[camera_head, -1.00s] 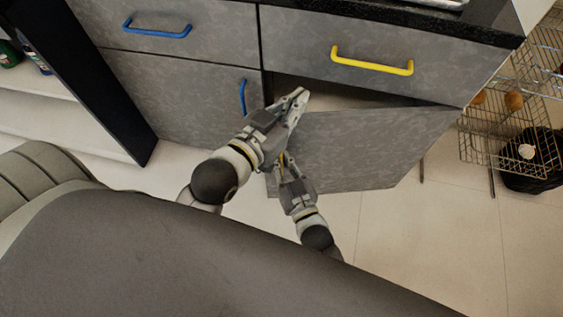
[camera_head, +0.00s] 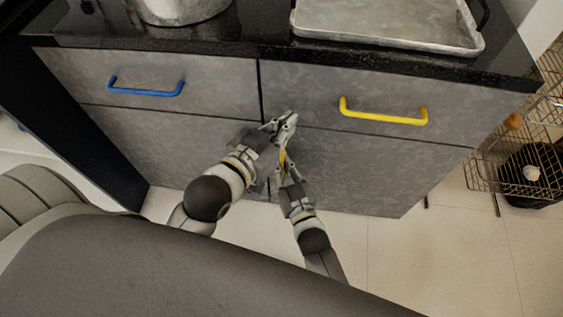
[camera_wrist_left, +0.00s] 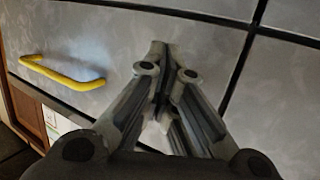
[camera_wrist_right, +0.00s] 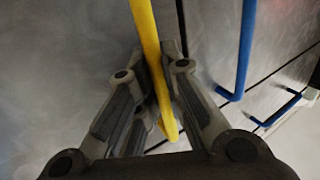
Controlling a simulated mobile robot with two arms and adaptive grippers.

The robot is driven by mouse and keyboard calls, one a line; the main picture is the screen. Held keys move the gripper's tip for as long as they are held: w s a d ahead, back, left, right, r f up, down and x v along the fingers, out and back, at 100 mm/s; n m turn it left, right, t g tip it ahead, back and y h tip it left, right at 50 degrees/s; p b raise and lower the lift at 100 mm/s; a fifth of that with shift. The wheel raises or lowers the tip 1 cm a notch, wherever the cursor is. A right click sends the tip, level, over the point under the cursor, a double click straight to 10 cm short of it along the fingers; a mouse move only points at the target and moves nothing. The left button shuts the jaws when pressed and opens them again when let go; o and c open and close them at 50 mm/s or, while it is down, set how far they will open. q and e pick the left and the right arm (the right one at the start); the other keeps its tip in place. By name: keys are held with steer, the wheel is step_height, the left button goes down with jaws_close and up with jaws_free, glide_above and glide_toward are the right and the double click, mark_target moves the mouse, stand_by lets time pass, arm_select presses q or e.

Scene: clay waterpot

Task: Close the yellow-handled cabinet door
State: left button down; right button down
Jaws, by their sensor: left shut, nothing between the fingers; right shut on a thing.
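The grey cabinet door (camera_head: 365,170) stands below the yellow-handled drawer at the right and looks flush or nearly flush with the cabinet front. Its upright yellow handle (camera_head: 283,157) is partly hidden by my grippers. In the right wrist view the same yellow handle (camera_wrist_right: 148,45) runs between the fingers of my right gripper (camera_wrist_right: 158,75), which is shut on it. My right gripper (camera_head: 288,172) is low at the door's left side. My left gripper (camera_head: 288,120) is shut and empty, just above it near the door's upper left corner; it also shows in the left wrist view (camera_wrist_left: 167,60).
The drawer above has a yellow handle (camera_head: 383,112). A drawer with a blue handle (camera_head: 146,88) is at the left, and a neighbouring door has an upright blue handle (camera_wrist_right: 240,50). A metal tray (camera_head: 385,30) and a pot lie on the counter. A wire rack (camera_head: 500,170) stands at the right.

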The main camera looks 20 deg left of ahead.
steer(key=shift+w, duration=0.15)
steer(key=c, duration=1.5)
jaws_free()
steer(key=shift+a+r, duration=0.1)
steer(key=shift+w, duration=0.1)
steer(key=v, duration=1.2)
steer(key=shift+w, duration=0.1)
